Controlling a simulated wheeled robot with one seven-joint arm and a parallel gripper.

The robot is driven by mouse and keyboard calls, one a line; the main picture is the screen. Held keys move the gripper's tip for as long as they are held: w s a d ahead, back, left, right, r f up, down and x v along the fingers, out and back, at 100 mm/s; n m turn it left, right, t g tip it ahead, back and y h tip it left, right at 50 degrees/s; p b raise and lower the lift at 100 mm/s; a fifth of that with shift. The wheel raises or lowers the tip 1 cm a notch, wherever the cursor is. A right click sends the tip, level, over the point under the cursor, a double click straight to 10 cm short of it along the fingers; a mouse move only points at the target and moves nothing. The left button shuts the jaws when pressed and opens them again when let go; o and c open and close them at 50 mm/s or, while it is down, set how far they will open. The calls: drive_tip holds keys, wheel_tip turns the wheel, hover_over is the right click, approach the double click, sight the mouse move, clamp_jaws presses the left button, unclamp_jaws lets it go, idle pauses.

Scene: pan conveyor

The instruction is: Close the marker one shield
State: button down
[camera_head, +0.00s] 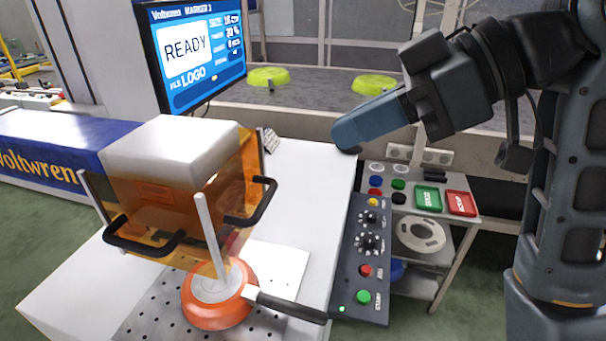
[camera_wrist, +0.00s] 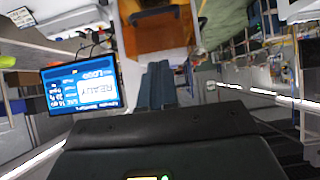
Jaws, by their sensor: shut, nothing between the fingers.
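The marker's shield (camera_head: 238,180) is translucent amber with black bar handles (camera_head: 258,205). It surrounds the white marker head, and its lower edge stands above the table, leaving an orange pan (camera_head: 205,318) exposed below. The shield also shows at the top of the wrist view (camera_wrist: 160,38), with one dark handle (camera_wrist: 154,13). My gripper (camera_head: 346,140) is shut and empty, to the right of the shield and apart from it, above the table's right edge. Its blue-grey fingers (camera_wrist: 158,68) are together in the wrist view. The shield's far side is hidden.
A monitor (camera_head: 195,45) reading READY stands behind the marker. A control panel (camera_head: 350,285) with knobs and buttons lies along the table's right edge. The pan's black handle (camera_head: 290,307) points toward it. The white tabletop (camera_head: 310,185) is clear between shield and gripper. Green pans (camera_head: 268,77) lie behind.

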drive_tip(key=f+x, duration=0.1)
drive_tip(key=x, duration=0.5)
drive_tip(key=d+f+x, duration=0.1)
drive_tip(key=x, duration=0.5)
drive_tip(key=shift+s+f, duration=0.2)
drive_tip(key=shift+f, duration=0.25)
